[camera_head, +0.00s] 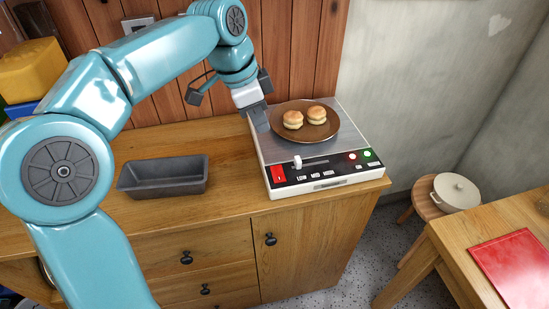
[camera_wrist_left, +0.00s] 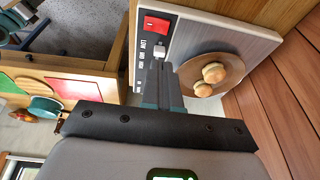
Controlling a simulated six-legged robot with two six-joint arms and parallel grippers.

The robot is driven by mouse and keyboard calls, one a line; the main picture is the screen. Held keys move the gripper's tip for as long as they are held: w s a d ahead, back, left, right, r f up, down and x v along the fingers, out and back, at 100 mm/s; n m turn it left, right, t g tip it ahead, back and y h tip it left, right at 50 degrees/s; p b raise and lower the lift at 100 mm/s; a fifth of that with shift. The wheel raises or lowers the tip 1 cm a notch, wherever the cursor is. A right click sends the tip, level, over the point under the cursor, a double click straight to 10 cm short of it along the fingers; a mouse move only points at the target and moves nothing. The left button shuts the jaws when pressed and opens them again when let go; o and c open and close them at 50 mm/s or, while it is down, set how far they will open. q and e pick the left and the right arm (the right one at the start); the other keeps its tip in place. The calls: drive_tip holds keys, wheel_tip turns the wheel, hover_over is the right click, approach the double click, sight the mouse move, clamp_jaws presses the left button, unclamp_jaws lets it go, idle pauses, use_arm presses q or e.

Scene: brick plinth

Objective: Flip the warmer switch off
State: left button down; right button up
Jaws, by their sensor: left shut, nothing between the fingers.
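The warmer (camera_head: 262,145) is a flat white unit with a grey top, standing at the right end of the wooden cabinet. Its red switch (camera_head: 278,174) is at the front panel's left end; it also shows in the wrist view (camera_wrist_left: 156,25). Which way the switch is tipped is too small to tell. A white slider knob (camera_head: 297,162) sits beside it. My left gripper (camera_head: 261,122) is shut and empty above the warmer's left side, behind the switch. In the wrist view its fingertips (camera_wrist_left: 159,66) appear close to the slider knob; contact cannot be told. My right gripper is out of view.
A brown plate (camera_head: 293,134) with two buns (camera_head: 316,114) rests on the warmer, right of my gripper. A red and a green light (camera_head: 367,153) show on the panel. A grey loaf tin (camera_head: 163,177) stands left on the cabinet top (camera_head: 232,185). Wooden wall behind.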

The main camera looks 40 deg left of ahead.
sight(276, 169)
use_arm(q)
drive_tip(key=x, duration=0.4)
drive_tip(key=b+x, duration=0.1)
drive_tip(key=x, duration=0.3)
drive_tip(key=s+a+b+x, duration=0.1)
drive_tip(key=x, duration=0.4)
drive_tip(key=shift+f, duration=0.5)
drive_tip(key=shift+w, duration=0.1)
